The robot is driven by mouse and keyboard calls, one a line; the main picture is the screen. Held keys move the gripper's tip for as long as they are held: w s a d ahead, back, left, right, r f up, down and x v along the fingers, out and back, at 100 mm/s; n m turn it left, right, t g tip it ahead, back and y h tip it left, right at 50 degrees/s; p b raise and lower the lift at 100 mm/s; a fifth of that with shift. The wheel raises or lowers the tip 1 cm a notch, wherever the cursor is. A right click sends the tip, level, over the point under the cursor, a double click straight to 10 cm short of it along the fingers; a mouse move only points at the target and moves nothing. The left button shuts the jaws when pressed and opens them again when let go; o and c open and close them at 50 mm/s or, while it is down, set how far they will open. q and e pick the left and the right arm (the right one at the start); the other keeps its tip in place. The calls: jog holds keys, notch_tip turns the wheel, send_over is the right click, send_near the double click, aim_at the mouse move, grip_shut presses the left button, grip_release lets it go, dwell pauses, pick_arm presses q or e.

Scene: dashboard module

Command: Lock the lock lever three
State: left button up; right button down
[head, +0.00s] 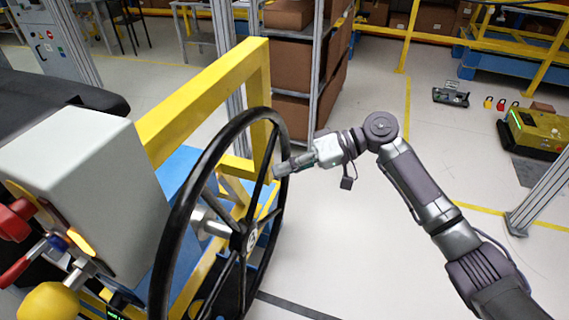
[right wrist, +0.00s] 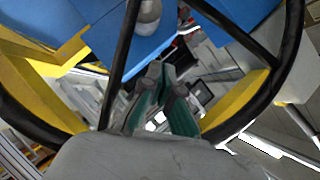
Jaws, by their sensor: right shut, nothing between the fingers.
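On the grey box (head: 80,165) at the left of the head view are a red knob (head: 15,219), a thin red-and-blue handle (head: 18,270) and a yellow ball knob (head: 48,301). I cannot tell which of these, if any, is lock lever three or how it is set. A large black spoked wheel (head: 172,232) stands right of the box. My right gripper (head: 279,170) is at the wheel's far right rim, shut and empty. In the right wrist view its fingers (right wrist: 160,75) show among the wheel's spokes (right wrist: 120,65); contact is unclear. My left gripper is out of view.
A yellow frame (head: 205,95) with blue panels stands behind the wheel. A shelf with brown boxes (head: 290,120) is at the back. A yellow-green machine (head: 538,133) stands at the far right. The pale floor around my right arm is clear.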

jog(key=shift+m+t, duration=0.6)
jog(key=shift+t, duration=0.2)
jog(key=shift+w+a+f, duration=0.1)
jog(key=shift+w+f, duration=0.15)
jog(key=shift+f, duration=0.4)
jog(key=shift+w+a+f, duration=0.1)
jog(key=shift+w+f, duration=0.1)
jog(key=shift+f, duration=0.45)
jog(key=shift+w+f, duration=0.25)
jog(key=shift+f, duration=0.4)
